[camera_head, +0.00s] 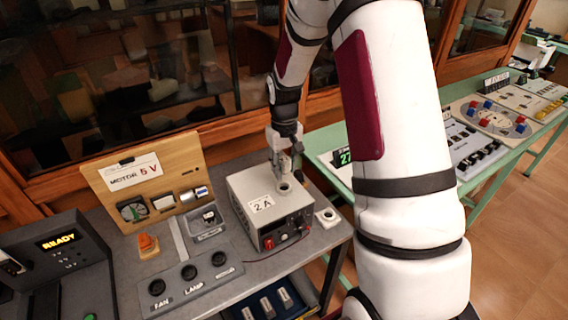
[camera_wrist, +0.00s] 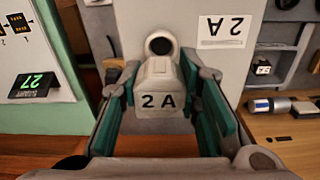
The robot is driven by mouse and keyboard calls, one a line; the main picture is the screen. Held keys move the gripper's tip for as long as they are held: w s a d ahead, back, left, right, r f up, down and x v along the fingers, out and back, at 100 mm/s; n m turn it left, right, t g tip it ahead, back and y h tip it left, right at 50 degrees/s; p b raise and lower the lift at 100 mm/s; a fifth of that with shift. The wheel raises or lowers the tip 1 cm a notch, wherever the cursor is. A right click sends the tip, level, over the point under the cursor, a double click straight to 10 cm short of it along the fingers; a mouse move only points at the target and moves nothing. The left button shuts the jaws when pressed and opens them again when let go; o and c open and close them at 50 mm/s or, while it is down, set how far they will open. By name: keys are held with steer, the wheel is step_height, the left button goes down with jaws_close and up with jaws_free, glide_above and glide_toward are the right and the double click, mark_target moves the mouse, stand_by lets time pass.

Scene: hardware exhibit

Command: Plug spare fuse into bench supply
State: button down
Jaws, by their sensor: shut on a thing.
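The spare fuse (camera_wrist: 160,82) is a light grey block marked 2A. It sits between the green pads of my gripper (camera_wrist: 168,105), which is shut on it. In the head view my gripper (camera_head: 286,166) points down over the top of the bench supply (camera_head: 243,184), a grey box labelled 2 A. A round socket ring (camera_head: 284,187) is on top of the supply, just below the fingers. In the wrist view the ring's dark opening (camera_wrist: 160,44) shows just beyond the fuse. I cannot tell whether the fuse touches the ring. The fuse is mostly hidden in the head view.
A small pale block with a round hole (camera_head: 327,217) stands right of the supply. A wooden MOTOR 5 V board (camera_head: 148,180), a FAN and LAMP knob panel (camera_head: 189,279) and a READY console (camera_head: 62,260) stand left. A green table (camera_head: 318,143) is at right.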

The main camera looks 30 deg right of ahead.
steer(key=b, duration=0.1)
glide_above(285, 189)
steer(key=shift+a+f, duration=0.1)
steer(key=shift+f, duration=2.2)
steer(key=shift+f, duration=0.5)
steer(key=shift+s+f+b, duration=0.25)
steer(key=shift+f+b, duration=0.05)
steer(key=shift+f, duration=0.4)
stand_by(0.8)
steer(key=c, duration=1.4)
jaws_free()
steer(key=o, duration=0.3)
steer(key=shift+w+f, duration=0.1)
steer(key=shift+w, duration=0.1)
steer(key=shift+o, duration=0.2)
steer(key=shift+r, duration=0.2)
steer(key=o, duration=0.6)
